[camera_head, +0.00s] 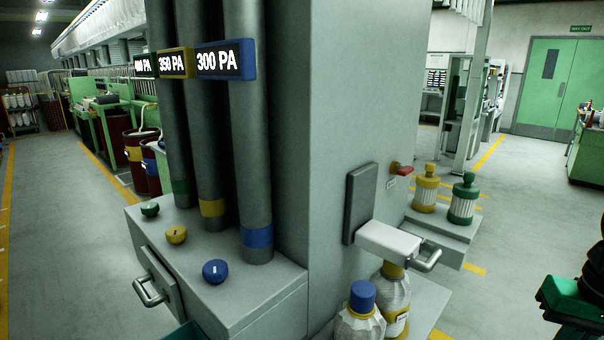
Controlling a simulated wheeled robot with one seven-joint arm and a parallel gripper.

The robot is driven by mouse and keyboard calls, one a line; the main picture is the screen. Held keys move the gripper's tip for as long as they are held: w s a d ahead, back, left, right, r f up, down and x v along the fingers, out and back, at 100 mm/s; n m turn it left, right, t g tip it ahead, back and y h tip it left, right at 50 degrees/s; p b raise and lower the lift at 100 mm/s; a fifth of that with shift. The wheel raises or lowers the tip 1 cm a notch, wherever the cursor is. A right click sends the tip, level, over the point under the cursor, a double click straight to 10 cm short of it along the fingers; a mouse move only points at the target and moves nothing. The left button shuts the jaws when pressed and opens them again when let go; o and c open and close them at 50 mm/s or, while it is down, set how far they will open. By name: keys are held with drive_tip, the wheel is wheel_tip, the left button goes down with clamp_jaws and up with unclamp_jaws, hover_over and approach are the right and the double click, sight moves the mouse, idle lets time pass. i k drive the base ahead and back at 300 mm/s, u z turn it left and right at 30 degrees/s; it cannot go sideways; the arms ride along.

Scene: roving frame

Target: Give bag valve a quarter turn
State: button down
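No part is clearly labelled as the bag valve. Three round knobs, green (150,209), yellow (176,235) and blue (215,271), stand on top of a grey cabinet. Each has a pale mark on it. Behind them, three dark pipes with green, yellow and blue bands rise beside the column. Their signs show 300 PA (226,61), 350 PA (176,64) and a partly hidden third.
The grey cabinet (270,294) has a handled drawer. A pale block with a metal handle (390,240) juts from the column above two bottles. Yellow and green canisters (462,199) stand on a shelf. A dark and green object (570,300) fills the lower right edge. Open floor lies left.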

sight(401, 171)
drive_tip(key=k, duration=0.55)
drive_tip(key=z, duration=0.7)
drive_tip(key=i, duration=1)
drive_tip(key=z, duration=0.15)
